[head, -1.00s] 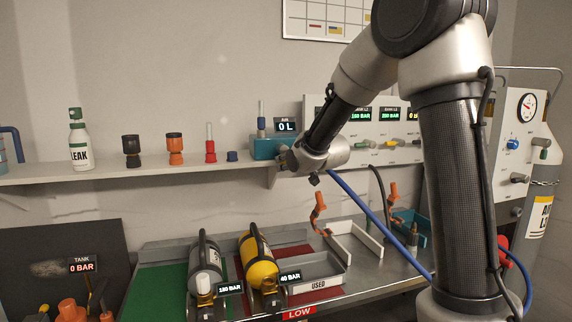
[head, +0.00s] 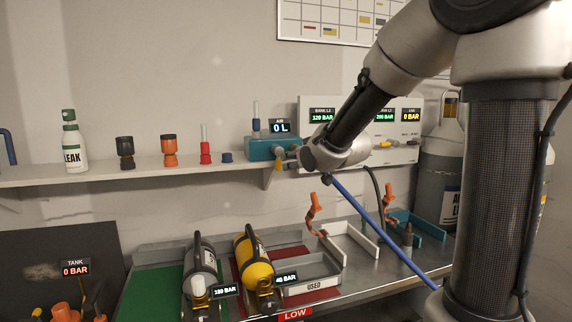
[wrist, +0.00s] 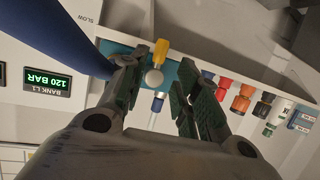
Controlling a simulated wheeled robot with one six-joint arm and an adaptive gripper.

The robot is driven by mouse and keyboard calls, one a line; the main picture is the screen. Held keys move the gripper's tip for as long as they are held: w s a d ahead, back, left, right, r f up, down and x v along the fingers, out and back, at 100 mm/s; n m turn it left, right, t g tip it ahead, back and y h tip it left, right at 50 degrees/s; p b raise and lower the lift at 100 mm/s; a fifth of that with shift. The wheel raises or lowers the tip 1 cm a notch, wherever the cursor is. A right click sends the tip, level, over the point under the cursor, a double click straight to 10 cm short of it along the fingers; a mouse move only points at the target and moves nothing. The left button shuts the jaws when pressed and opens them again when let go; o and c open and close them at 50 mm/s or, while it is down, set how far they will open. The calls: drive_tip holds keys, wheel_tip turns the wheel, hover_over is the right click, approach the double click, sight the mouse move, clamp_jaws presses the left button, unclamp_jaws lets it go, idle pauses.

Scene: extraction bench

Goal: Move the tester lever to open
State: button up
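The tester is a teal box (head: 262,148) on the wall shelf, with a display reading 0 L above it. Its yellow lever (head: 279,165) hangs down at its right end in the head view. In the wrist view the yellow lever (wrist: 160,50) shows beside a pale round knob, in line with the gap between my fingers. My gripper (head: 293,157) is close to the tester's right end. In the wrist view my gripper (wrist: 157,88) is open, its two fingers apart and nothing gripped. Contact with the lever cannot be told.
A bank panel (head: 405,152) with valves stands right of my gripper. A leak bottle (head: 74,150) and several fittings stand on the shelf (head: 110,180) to the left. Below are a yellow cylinder (head: 256,262), a grey cylinder and trays.

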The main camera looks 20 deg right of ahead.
drive_tip(key=v, duration=0.3)
drive_tip(key=shift+s, duration=0.2)
drive_tip(key=s+d+f+g+h, duration=0.35)
drive_tip(key=s+f+g, duration=0.25)
drive_tip(key=s+f, duration=0.4)
drive_tip(key=s+d+r+m+g, duration=0.1)
drive_tip(key=s+d+g, duration=0.1)
drive_tip(key=s, duration=0.9)
drive_tip(key=s+d+r+m+g, duration=0.1)
drive_tip(key=s+d, duration=0.1)
drive_tip(key=s, duration=0.9)
drive_tip(key=shift+s+g+y, duration=0.2)
drive_tip(key=shift+g+y, duration=0.15)
drive_tip(key=shift+g, duration=0.05)
